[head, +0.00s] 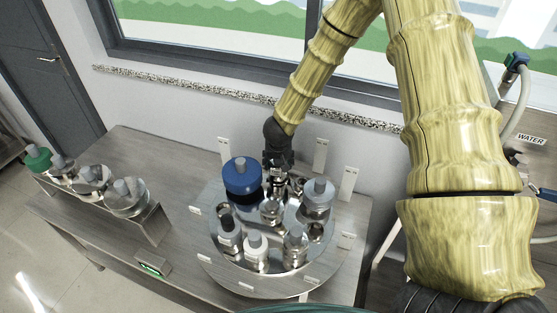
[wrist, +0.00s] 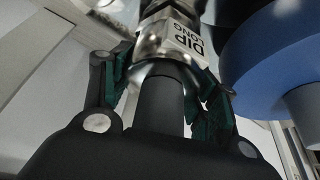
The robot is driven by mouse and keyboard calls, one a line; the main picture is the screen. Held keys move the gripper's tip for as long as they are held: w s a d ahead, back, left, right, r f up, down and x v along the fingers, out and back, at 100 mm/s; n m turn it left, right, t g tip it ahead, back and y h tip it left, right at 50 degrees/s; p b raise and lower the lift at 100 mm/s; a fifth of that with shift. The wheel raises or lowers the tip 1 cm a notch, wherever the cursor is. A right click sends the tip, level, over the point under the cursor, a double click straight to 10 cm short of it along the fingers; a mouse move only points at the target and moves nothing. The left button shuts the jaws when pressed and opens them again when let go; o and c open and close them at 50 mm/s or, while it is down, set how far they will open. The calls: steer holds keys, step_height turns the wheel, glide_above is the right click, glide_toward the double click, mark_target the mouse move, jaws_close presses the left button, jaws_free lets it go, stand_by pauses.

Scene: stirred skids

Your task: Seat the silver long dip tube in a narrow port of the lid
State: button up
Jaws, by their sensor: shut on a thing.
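My gripper (head: 278,158) is at the back of the round silver lid (head: 210,238), just right of a large blue-capped fitting (head: 242,178). In the wrist view my gripper (wrist: 168,82) is shut on the silver long dip tube (wrist: 178,42), whose tag reads "DIP LONG". The held tube's head sits between the dark green finger pads. Its lower part is hidden, so I cannot tell whether it is in a port. The blue cap (wrist: 275,60) is close on the right in the wrist view.
Several fittings crowd the lid, including a grey-capped one (head: 318,195) and a white one (head: 256,248). White upright tabs (head: 321,155) stand behind the lid. A metal rack (head: 152,222) with several capped parts is at left. Bare table (head: 185,185) lies between.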

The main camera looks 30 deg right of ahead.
steer(key=shift+f, duration=0.3)
stand_by(0.6)
steer(key=o, duration=1.2)
steer(key=shift+v, duration=5.95)
